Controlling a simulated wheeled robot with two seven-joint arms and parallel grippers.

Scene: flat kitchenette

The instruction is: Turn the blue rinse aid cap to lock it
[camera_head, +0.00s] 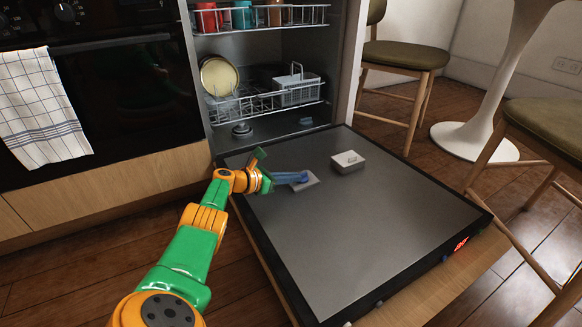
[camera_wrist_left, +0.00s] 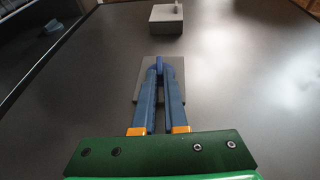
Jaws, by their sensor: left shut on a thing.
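The dishwasher door (camera_head: 380,225) is folded down flat. A small grey plate (camera_head: 311,182) lies on it, with the blue rinse aid cap on top. In the wrist view the cap (camera_wrist_left: 159,62) shows as a small blue ridge between my fingertips, over the grey plate (camera_wrist_left: 139,88). My left gripper (camera_head: 303,177) reaches in from the left, low over the door, and its long blue fingers are shut on the cap. In the wrist view the left gripper (camera_wrist_left: 160,70) partly covers the cap and plate. My right gripper is not in view.
A light grey box (camera_head: 348,162) stands on the door to the right of the plate. The dishwasher racks (camera_head: 262,104) hold a plate, cups and a cutlery basket behind. The oven is at left; chairs and a table base (camera_head: 472,142) are at right. The front door area is clear.

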